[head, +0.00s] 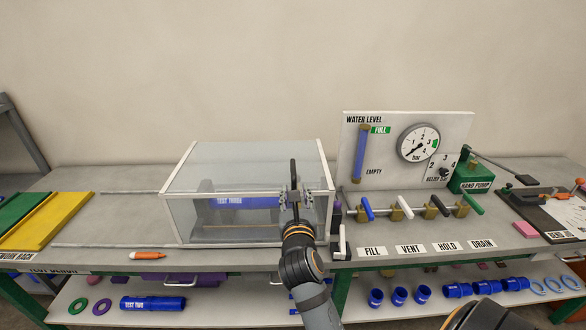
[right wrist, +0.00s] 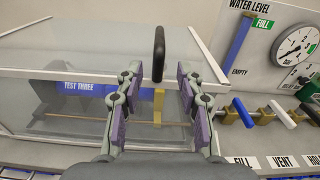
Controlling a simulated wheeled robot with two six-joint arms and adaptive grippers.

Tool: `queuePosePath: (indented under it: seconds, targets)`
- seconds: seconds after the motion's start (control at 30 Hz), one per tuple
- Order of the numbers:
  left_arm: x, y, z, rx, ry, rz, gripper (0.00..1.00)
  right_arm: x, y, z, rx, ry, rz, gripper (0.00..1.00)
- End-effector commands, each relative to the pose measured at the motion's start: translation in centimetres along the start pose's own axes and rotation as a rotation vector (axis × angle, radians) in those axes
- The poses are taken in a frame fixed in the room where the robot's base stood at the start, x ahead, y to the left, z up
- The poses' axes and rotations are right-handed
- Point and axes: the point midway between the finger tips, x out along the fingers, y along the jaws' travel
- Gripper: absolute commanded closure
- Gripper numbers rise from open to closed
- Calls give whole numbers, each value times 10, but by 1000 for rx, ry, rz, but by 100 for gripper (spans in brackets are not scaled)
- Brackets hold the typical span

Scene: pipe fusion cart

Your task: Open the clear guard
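The clear guard (head: 245,167) is a see-through box with white edges on the bench, and it looks closed over a blue pipe labelled TEST THREE (head: 240,201). The guard also fills the left of the right wrist view (right wrist: 60,55). A black upright handle (right wrist: 158,52) with a yellowish post below it shows at the guard's right part. My right gripper (head: 296,197) is at the guard's front right. Its two fingers are spread, with the handle between them in the wrist view and a gap on each side. I cannot tell how deep the handle sits. My left gripper is out of view.
Right of the guard stand a water level panel (head: 350,190) with a gauge and a row of valves (head: 402,208). A white lever (head: 341,243) is by the guard's front right corner. An orange marker (head: 147,256) lies front left. Bare bench lies left of the guard.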

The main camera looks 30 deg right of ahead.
Motion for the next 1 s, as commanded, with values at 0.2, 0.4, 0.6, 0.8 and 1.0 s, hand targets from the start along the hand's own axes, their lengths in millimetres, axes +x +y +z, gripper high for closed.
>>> queuePosePath:
  seconds: [0.2, 0.4, 0.6, 0.8, 1.0]
  targets:
    - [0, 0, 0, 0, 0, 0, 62, 2, 2, 12, -129, -43, -7, 63]
    - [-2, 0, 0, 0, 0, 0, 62, 16, 3, 13, -130, -45, -2, 63]
    - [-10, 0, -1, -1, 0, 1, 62, 57, 1, 17, -132, -45, -7, 63]
    - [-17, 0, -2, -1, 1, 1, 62, 93, 1, 16, -127, -40, -6, 63]
    - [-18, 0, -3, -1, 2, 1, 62, 106, 1, 15, -124, -39, -5, 63]
